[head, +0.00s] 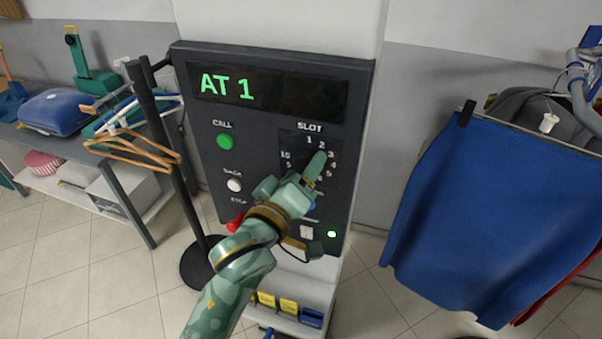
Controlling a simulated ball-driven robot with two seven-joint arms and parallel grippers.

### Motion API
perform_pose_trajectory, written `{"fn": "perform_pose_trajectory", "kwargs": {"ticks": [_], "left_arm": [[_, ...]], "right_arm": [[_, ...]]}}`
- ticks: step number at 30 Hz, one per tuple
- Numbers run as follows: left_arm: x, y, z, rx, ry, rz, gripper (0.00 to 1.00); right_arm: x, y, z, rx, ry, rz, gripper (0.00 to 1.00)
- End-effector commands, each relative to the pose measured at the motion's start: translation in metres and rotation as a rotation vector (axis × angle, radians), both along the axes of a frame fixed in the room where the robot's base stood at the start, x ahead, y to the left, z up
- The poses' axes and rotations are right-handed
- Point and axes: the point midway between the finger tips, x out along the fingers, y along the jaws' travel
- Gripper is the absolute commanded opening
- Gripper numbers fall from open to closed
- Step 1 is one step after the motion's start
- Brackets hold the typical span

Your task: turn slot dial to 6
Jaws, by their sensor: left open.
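The dark control panel (262,130) stands upright in the middle of the head view. Its display (228,88) reads "AT 1" in green. The slot dial's number ring (310,140) is at the panel's right, under the word SLOT, with 1, 2, 3 and 10 legible. My left gripper (312,168) is in front of the dial, open, with its fingers over the dial's middle. The knob and its pointer are hidden behind the gripper, so I cannot tell its setting or whether the fingers touch it. My right gripper is not in view.
A green CALL button (225,141), a white button (234,185) and a red STOP button (235,222) sit left of the dial. A black post (172,150) and hangers (135,140) stand left of the panel. A blue garment (480,220) hangs at right.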

Motion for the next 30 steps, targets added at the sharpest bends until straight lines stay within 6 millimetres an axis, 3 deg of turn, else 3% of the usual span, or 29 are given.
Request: {"fn": "perform_pose_trajectory", "kwargs": {"ticks": [1,6,16,30], "left_arm": [[0.0,0.0,0.0,0.0,0.0,0.0,0.64],[0.0,0.0,0.0,0.0,0.0,0.0,0.22],[0.0,0.0,0.003,0.039,-0.013,0.0,0.23],[0.0,0.0,0.006,0.321,-0.104,0.0,0.23]], "right_arm": [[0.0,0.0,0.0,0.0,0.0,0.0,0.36],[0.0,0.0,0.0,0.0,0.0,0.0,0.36],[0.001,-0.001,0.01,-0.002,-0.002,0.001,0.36],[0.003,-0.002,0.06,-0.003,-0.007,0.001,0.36]]}}
